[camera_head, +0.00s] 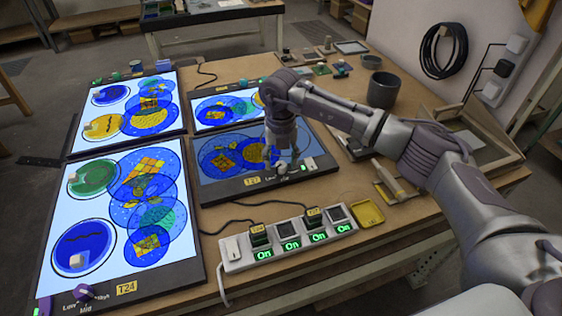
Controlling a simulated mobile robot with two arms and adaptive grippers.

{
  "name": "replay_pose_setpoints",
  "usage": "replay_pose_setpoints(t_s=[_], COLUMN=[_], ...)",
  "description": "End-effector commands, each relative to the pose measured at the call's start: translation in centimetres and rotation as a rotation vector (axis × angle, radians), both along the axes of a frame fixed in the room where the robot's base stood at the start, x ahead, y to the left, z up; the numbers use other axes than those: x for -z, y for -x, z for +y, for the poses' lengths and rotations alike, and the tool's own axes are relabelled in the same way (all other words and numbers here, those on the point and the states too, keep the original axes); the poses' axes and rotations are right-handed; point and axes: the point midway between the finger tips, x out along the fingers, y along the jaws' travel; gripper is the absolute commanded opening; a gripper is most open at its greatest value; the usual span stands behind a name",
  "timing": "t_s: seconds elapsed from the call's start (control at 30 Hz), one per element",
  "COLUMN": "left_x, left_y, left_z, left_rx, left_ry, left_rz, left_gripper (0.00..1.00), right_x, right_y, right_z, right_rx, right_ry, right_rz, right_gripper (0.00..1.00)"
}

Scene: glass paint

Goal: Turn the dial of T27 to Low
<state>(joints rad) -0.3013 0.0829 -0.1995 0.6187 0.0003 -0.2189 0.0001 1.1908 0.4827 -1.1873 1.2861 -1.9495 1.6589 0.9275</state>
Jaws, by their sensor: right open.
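The T27 light panel (222,183) lies flat in the middle of the table. It shows blue discs with yellow patterns and looks dimmer than the other panels. Its yellow T27 tag (252,181) is on the front edge, with part of the scale lettering to its right. My right gripper (286,165) points down over the right part of that front edge, open, with its fingers at the dial area. The fingers cover the dial, so its setting and any contact cannot be told. My left gripper is not in view.
A power strip (232,260) with several green "On" displays lies in front of T27, with cables running to it. A grey cup (383,90) and a yellow tray (367,213) are at the right.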

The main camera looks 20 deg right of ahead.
Motion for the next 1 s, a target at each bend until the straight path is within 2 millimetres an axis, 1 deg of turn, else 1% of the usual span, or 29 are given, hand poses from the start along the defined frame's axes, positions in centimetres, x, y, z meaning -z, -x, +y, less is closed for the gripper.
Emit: replay_pose_setpoints(t_s=[0.03,0.3,0.4,0.5,0.6,0.7,1.0], left_x=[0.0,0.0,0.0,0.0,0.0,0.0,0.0], left_y=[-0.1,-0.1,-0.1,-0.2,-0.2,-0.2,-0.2], left_z=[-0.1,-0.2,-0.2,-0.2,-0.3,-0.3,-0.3], left_rx=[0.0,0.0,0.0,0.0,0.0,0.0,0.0], left_ry=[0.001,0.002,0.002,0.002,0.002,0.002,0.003], left_rz=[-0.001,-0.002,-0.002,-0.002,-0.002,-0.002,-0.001], left_gripper=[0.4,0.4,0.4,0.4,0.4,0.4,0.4], right_x=[-1.0,-6.7,-8.5,-9.9,-10.7,-11.1,-11.1], right_y=[-0.1,-0.1,-0.1,-0.1,0.0,0.0,0.0], right_z=[0.0,0.0,0.0,0.0,0.0,0.0,0.0], right_rx=[0.0,0.001,0.001,0.001,0.001,0.001,0.001], right_ry=[-0.001,-0.001,-0.001,0.0,-0.001,0.0,-0.001], right_rz=[-0.005,-0.006,-0.004,-0.003,-0.001,0.0,-0.001], right_gripper=[0.55,0.55,0.55,0.55,0.55,0.55,0.55])
